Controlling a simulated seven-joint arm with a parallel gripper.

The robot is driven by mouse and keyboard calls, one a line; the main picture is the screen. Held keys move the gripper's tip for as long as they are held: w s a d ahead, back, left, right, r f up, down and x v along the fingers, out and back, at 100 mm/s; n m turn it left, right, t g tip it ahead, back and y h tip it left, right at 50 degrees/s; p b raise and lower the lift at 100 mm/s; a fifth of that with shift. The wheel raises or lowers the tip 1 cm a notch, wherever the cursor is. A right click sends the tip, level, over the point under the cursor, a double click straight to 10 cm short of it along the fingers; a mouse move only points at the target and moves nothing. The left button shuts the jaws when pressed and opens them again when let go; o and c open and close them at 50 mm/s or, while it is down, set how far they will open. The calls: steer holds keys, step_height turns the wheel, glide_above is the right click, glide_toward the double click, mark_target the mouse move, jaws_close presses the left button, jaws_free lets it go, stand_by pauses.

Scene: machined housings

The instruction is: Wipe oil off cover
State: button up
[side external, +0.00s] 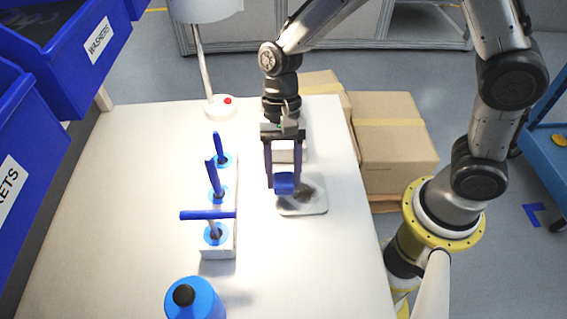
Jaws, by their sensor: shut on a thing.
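The cover (312,208) is a pale, flat, rounded plate lying on the table towards the right side. A dark brown oil patch (304,194) shows on its upper face. My gripper (284,180) points down over the left part of the cover. Its fingers are shut on a blue wiping pad (284,187), which is at or just above the cover beside the oil patch. I cannot tell whether the pad touches the cover. The fingers and pad hide part of the cover's left side.
A white rack (218,252) with several blue-handled tools stands left of the cover. A blue bottle (193,300) with a black cap is at the front. A lamp base (222,107) is at the back. Blue bins (65,50) line the left; cardboard boxes (395,130) stand beyond the right edge.

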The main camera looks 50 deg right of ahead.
mark_target(320, 194)
steer(key=shift+f, duration=0.85)
steer(key=shift+s+d+f, duration=0.35)
steer(key=shift+s+d, duration=2.35)
steer(key=shift+w+a, duration=2.7)
steer(key=shift+a, duration=0.05)
steer(key=shift+w+d, duration=0.1)
steer(key=shift+d, duration=0.25)
steer(key=shift+s+d, duration=2.6)
steer(key=shift+s, duration=0.05)
steer(key=shift+w+a, duration=2.65)
steer(key=shift+a, duration=0.05)
steer(key=shift+w+r, duration=0.15)
steer(key=shift+r, duration=3.9)
steer(key=shift+s+a+f, duration=0.1)
steer(key=shift+s+a, duration=0.1)
steer(key=shift+s, duration=0.1)
